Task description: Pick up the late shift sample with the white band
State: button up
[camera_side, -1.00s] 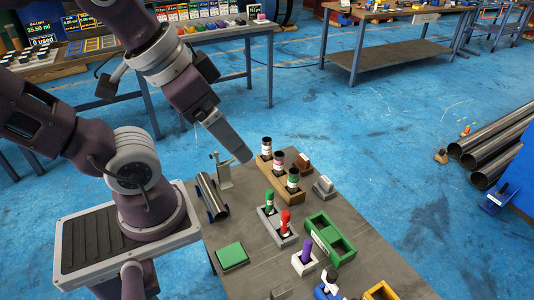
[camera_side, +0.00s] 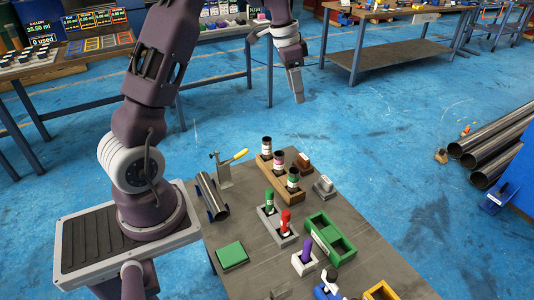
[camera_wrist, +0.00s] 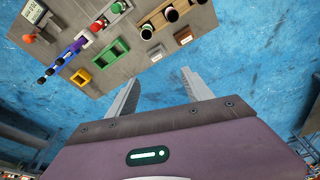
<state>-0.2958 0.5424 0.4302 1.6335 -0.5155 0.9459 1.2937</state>
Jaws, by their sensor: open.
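A brown wooden rack (camera_side: 266,169) holds three dark upright tubes on the table. The farthest tube (camera_side: 266,147) seems to carry a white band. The middle tube (camera_side: 279,161) has a pinkish band and the nearest tube (camera_side: 293,179) a greenish one, though the bands are small. In the wrist view the rack (camera_wrist: 160,18) is at the top edge, with dark tube tops seen from above; the bands are not clear there. My gripper (camera_side: 298,99) is open and empty, in the air beyond the rack's far end. Its fingers (camera_wrist: 162,90) are apart with only blue floor between them.
A grey rack (camera_side: 269,226) with green and red tubes stands in front of the wooden rack. A green tray (camera_side: 330,236), brown block (camera_side: 304,162), grey block (camera_side: 324,186), yellow-handled clamp (camera_side: 225,172) and metal pipe (camera_side: 212,196) are nearby. The air above the tubes is clear.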

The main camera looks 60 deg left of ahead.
jog(key=w+a+f+m, duration=0.1)
jog(key=a+f, duration=0.6)
jog(key=f, duration=0.1)
jog(key=m+g+y, duration=0.1)
jog(key=m+g, duration=0.1)
jog(key=m, duration=0.2)
send_over(267, 144)
jog(key=a, duration=0.2)
notch_tip(267, 144, down, 15)
jog(key=f, duration=0.7)
jog(key=shift+w+d+f, duration=0.15)
jog(key=shift+w, duration=0.25)
grip_shut()
